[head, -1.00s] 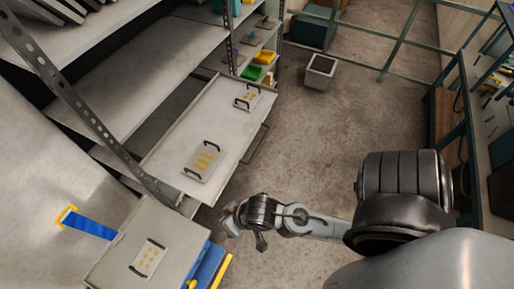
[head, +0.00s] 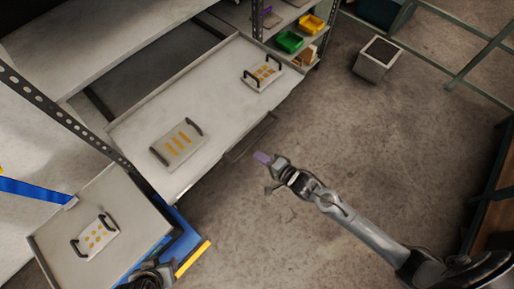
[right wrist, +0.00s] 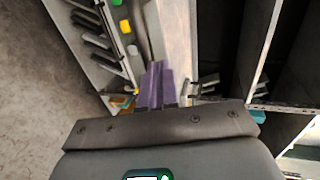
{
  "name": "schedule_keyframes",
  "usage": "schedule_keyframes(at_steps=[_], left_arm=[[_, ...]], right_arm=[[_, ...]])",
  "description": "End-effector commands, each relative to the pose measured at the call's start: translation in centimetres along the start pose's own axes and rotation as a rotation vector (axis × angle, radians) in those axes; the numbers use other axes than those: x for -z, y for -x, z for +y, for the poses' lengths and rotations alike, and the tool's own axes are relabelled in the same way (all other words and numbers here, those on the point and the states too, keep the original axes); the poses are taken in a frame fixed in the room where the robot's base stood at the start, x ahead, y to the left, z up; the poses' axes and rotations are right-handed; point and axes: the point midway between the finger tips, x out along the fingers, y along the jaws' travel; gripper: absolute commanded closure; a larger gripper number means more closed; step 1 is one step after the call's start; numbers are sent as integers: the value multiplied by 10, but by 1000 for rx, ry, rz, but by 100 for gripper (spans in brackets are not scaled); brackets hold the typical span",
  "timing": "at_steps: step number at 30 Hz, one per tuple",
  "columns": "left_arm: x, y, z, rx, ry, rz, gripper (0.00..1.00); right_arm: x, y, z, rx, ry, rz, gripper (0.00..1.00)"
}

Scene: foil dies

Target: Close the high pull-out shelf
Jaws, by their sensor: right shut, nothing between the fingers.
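The pull-out shelf (head: 215,105) is a pale metal tray that sticks out from the rack in the head view, with a dark handle bar (head: 250,138) along its front edge. Two handled die plates lie on it: one with bars (head: 178,144) at the near end, one with dots (head: 262,74) at the far end. My right gripper (head: 264,160) is shut and empty, just off the front edge near the bar; contact cannot be told. Its purple fingers (right wrist: 156,86) show together in the right wrist view.
A second grey tray (head: 65,245) with one dotted plate (head: 96,237) is at the lower left, above blue and yellow parts. Green (head: 289,41) and yellow (head: 312,24) bins sit on a rack behind. A grey box (head: 377,60) stands on the otherwise open floor.

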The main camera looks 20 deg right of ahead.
Motion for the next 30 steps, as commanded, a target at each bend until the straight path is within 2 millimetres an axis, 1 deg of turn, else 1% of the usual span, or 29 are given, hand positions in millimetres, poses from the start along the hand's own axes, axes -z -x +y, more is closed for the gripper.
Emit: schedule_keyframes(at_steps=[8, 15, 21, 24, 30], left_arm=[[-7, -24, 1, 1, -6, 4, 55], [-15, -55, 4, -5, 0, 6, 55], [-21, -76, 7, -11, 6, 7, 55], [-23, -82, 8, -11, 7, 7, 55], [-25, -90, 7, -10, 5, 7, 55]], right_arm=[[1, -25, 3, 7, 2, 2, 100], [1, -58, 4, 7, 3, 2, 100], [1, -81, 3, 6, 4, 2, 100], [2, -89, 2, 5, 3, 2, 100], [2, -98, -1, 5, 3, 2, 100]])
